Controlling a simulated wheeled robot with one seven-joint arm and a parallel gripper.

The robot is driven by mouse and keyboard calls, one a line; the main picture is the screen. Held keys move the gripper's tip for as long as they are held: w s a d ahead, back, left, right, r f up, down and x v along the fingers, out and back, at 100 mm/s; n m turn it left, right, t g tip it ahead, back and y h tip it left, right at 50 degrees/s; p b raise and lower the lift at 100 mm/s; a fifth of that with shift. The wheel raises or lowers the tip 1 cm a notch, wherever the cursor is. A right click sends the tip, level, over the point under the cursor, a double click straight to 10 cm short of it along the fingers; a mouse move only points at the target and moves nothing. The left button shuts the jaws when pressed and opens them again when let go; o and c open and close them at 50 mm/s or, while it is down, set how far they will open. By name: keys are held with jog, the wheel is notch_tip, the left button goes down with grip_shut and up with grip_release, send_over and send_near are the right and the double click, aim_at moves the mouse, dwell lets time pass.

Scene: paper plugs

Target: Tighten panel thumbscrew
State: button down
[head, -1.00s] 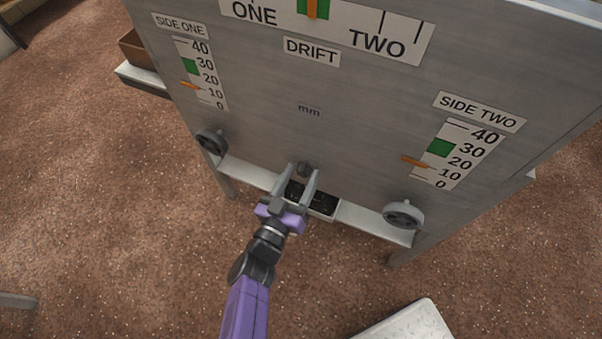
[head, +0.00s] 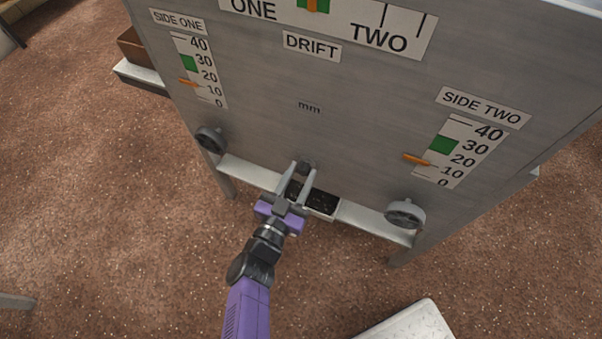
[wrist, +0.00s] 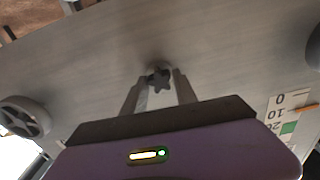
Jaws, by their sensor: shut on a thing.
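The dark, star-shaped thumbscrew (head: 305,167) sits low on the grey panel (head: 270,130), between the two side knobs. My gripper (head: 304,172) reaches up to it from below, with its two fingers on either side of the screw head. In the wrist view the thumbscrew (wrist: 158,80) shows between the fingertips (wrist: 158,78), and the fingers are shut on it. The tips partly hide its sides.
A round knob (head: 210,139) is at left and another knob (head: 404,213) at right. Below the panel is a pale ledge (head: 365,218) with a dark-filled tray (head: 325,207). Side gauges (head: 460,150) flank the panel. A pale patterned plate (head: 410,325) lies on the floor.

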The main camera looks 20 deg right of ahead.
aim_at(302, 173)
jog(key=m+b, duration=0.2)
jog(key=m, duration=0.4)
jog(key=shift+f, duration=0.1)
jog(key=m+b, duration=0.2)
jog(key=m, duration=0.3)
jog(key=shift+m, duration=0.3)
jog(key=c, duration=1)
grip_release()
jog(key=shift+c, duration=0.2)
jog(key=shift+v, duration=2)
